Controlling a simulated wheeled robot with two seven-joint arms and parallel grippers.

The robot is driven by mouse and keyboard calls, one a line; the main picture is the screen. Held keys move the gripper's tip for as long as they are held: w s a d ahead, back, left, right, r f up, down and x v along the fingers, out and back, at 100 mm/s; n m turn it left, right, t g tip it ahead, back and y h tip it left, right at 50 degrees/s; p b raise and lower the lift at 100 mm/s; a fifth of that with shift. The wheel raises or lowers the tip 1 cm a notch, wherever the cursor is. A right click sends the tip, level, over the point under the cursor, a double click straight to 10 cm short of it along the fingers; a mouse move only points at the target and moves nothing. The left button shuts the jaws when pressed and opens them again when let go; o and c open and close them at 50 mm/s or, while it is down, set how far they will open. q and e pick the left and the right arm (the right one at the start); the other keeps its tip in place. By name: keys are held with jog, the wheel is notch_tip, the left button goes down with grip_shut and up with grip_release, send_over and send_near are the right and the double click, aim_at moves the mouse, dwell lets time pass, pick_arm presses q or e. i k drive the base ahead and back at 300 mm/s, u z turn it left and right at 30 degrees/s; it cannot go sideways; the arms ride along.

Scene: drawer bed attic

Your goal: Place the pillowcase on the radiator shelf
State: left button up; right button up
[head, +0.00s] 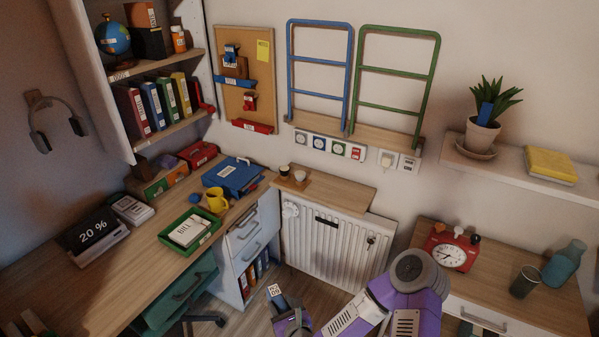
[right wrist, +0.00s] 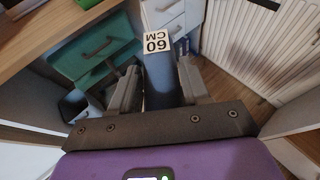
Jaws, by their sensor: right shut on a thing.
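A dark grey-blue thing (right wrist: 160,82) with a white tag reading "60 CM" stands between my right gripper's fingers; I take it to be the pillowcase. In the head view its dark side and tag (head: 276,291) show at the bottom centre. My right gripper (right wrist: 158,88) is shut on it; in the head view the gripper (head: 292,318) is low, in front of the radiator (head: 335,245) and below its shelf. The radiator shelf (head: 340,192) is a wooden board above the white radiator. My left gripper is not in view.
Two small cups (head: 300,176) stand at the shelf's left end; its right part is bare. Left is a desk (head: 120,285) with a green tray (head: 190,232) and a yellow mug (head: 216,200). Right is a cabinet (head: 520,300) with a red clock (head: 452,250). Folding racks (head: 320,68) hang above.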

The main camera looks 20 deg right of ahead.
aim_at(343, 192)
jog(key=i, duration=1.15)
jog(key=z, duration=1.6)
